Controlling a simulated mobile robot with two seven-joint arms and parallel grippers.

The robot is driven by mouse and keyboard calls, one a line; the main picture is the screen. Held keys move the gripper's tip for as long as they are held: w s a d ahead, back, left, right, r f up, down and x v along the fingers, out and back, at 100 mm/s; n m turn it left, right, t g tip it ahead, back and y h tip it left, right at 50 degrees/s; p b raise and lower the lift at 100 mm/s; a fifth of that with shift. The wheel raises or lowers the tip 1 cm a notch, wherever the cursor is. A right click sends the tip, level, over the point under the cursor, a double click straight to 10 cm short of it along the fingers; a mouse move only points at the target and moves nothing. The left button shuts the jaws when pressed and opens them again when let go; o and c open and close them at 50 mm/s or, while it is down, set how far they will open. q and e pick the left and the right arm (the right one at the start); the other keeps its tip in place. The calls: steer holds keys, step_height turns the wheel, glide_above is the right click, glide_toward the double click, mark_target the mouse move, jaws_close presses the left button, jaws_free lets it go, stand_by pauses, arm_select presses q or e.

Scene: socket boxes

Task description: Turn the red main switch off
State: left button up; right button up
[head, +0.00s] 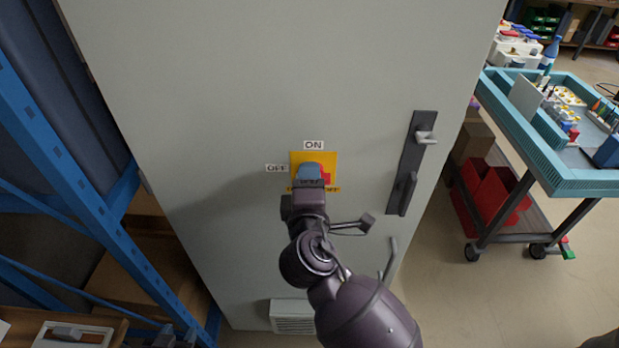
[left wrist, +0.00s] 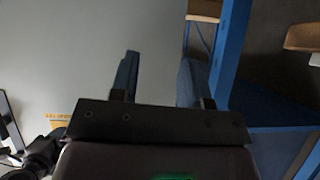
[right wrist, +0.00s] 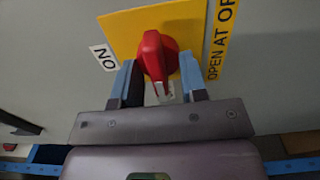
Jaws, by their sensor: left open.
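The red main switch (right wrist: 153,58) sits on a yellow plate (head: 329,160) on the grey cabinet front. The ON label (head: 313,145) is above the plate and the OFF label (head: 277,168) is to its left. In the right wrist view the red handle stands between the two blue fingers of my right gripper (right wrist: 157,80). These fingers are apart, and I cannot tell whether they touch the handle. In the head view this gripper hides most of the switch. My left gripper (left wrist: 158,78) is open and empty, beside the cabinet front.
The cabinet (head: 220,80) has a dark door handle (head: 410,165) to the right of the switch. A blue rack (head: 50,150) stands close on the left. A trolley (head: 545,170) with a teal top and red bins stands on the right. Floor is clear at the lower right.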

arm_select(q)
steer(key=shift+w+d+f+b, duration=0.1)
steer(key=shift+w+f+b, duration=0.3)
steer(key=shift+b, duration=0.55)
arm_select(e)
steer(key=s, duration=1)
steer(key=shift+s, duration=0.25)
steer(key=w+d+f+m+g+y, duration=0.35)
steer(key=d+f+m, duration=0.25)
steer(key=f+m, duration=0.5)
arm_select(q)
steer(key=shift+w+f+b, duration=0.2)
steer(key=shift+f+b, duration=0.05)
steer(key=shift+b, duration=0.25)
arm_select(e)
steer(key=s+d+f+m+g+h, duration=0.1)
steer(key=s+d+f+m, duration=0.1)
steer(key=s+d+f, duration=0.2)
steer(key=s+d+f+m+g+h, duration=0.1)
steer(key=s+d+f+m, duration=0.1)
steer(key=s+d+f, duration=0.2)
steer(key=s+d+f+m+g+h, duration=0.1)
steer(key=s+d+f, duration=0.3)
steer(key=d+f, duration=0.4)
steer(key=d+m, duration=0.1)
steer(key=d, duration=0.5)
steer(key=shift+s+d+f+h, duration=0.15)
steer(key=shift+s+d+h, duration=0.1)
steer(key=shift+s+h, duration=0.15)
